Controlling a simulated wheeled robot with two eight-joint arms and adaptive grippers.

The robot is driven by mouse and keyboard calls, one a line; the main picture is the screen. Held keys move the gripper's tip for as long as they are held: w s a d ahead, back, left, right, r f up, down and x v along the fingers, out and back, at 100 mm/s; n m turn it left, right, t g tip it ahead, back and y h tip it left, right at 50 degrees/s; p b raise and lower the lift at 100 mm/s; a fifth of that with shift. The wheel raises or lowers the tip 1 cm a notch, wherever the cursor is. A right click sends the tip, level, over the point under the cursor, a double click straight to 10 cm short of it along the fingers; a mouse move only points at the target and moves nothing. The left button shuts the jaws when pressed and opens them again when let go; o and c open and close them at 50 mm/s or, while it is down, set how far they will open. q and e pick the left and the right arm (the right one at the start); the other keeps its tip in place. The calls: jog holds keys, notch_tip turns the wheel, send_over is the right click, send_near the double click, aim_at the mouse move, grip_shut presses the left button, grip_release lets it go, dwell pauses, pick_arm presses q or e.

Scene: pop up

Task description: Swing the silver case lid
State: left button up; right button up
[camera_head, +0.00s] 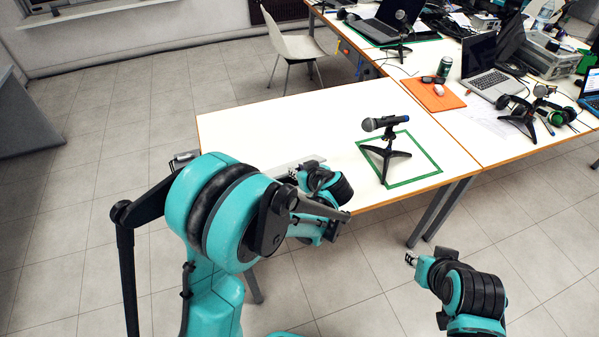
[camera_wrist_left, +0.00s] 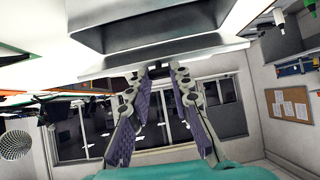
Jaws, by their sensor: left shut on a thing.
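The silver case (camera_head: 283,168) is on the near part of the white table in the head view, mostly hidden behind my left arm; only a thin pale grey edge shows. In the left wrist view its grey lid (camera_wrist_left: 165,58) spans the top of the picture, with a dark recessed face above the rim. My left gripper (camera_head: 300,172) is at the case. In the left wrist view its two purple-padded fingers (camera_wrist_left: 160,70) meet the lid's edge and are shut on it. My right gripper (camera_head: 411,259) is off the table's front edge, away from the case; its jaws are too small to read.
A microphone on a tripod (camera_head: 386,125) stands inside a green square on the white table (camera_head: 270,120), right of the case. A second table behind right holds laptops (camera_head: 490,80), an orange mat (camera_head: 432,95) and headphones. A white chair (camera_head: 292,50) stands behind.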

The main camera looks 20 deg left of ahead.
pick_arm(q)
jog(key=shift+w+a+r+p, duration=0.3)
jog(key=shift+w+r+p, duration=0.1)
jog(key=shift+r, duration=0.1)
jog(key=shift+w+a+r+p, duration=0.25)
jog(key=shift+w+a+r, duration=0.1)
jog(key=shift+r, duration=0.15)
jog(key=shift+w+a+r, duration=0.15)
jog(key=shift+w+r, duration=0.05)
jog(key=shift+w, duration=0.05)
jog(key=shift+w+a+r+p, duration=0.3)
jog(key=shift+w+r+p, duration=0.05)
jog(key=shift+w+a+r+p, duration=0.3)
jog(key=shift+w+a+r, duration=0.25)
jog(key=shift+w, duration=0.2)
jog(key=shift+a, duration=0.15)
jog(key=shift+w, duration=0.1)
